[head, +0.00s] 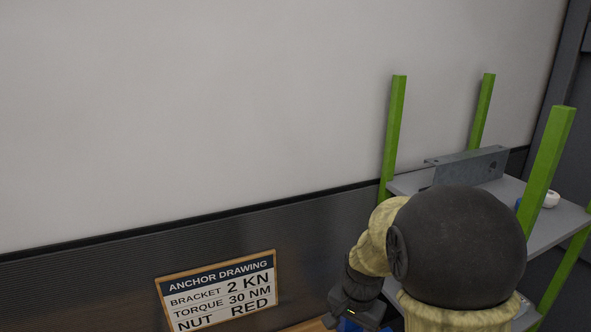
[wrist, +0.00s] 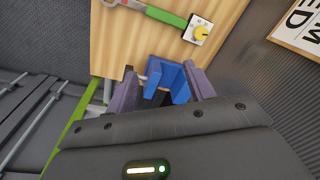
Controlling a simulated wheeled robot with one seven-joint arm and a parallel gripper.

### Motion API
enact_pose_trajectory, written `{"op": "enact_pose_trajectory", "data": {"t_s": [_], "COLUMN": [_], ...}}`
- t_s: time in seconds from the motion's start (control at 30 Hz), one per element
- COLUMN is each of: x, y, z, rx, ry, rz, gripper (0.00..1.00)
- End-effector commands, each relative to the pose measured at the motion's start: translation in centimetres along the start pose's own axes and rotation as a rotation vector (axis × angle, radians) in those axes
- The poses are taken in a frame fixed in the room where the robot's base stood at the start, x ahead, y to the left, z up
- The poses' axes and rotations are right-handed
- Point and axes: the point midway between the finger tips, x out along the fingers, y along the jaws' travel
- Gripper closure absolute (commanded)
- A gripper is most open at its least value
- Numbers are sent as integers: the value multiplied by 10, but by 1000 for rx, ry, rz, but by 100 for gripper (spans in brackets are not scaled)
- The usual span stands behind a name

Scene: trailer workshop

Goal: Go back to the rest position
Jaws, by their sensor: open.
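My gripper (wrist: 160,72) shows in the wrist view with its two purple fingers apart. A blue block-like thing (wrist: 178,80) with a notch stands on the wooden bench top (wrist: 112,45), between and beyond the fingers. I cannot tell whether a finger touches it. In the head view my arm bends down at the lower right, and my fingers are hidden below the bottom edge. A bit of blue (head: 350,326) shows there beside my wrist.
A green-handled wrench (wrist: 165,15) with a yellow dial lies on the bench. A shelf (head: 540,232) with green posts (head: 393,135) stands right, close behind my arm, holding a grey metal bracket (head: 470,168) and a white round thing (head: 551,199). A drawing board (head: 220,292) stands by the wall.

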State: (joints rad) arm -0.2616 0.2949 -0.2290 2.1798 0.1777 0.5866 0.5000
Motion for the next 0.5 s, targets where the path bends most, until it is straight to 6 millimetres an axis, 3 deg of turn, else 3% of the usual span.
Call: {"op": "enact_pose_trajectory", "data": {"t_s": [0.1, 0.23, 0.37, 0.5], "x": [-13, -20, -22, -22], "y": [36, 65, 80, 83], "z": [24, 48, 62, 65], "rx": [-213, -440, -575, -608], "ry": [47, 105, 141, 148], "rz": [-20, -19, -9, -6], "gripper": [47, 47, 47, 47]}}
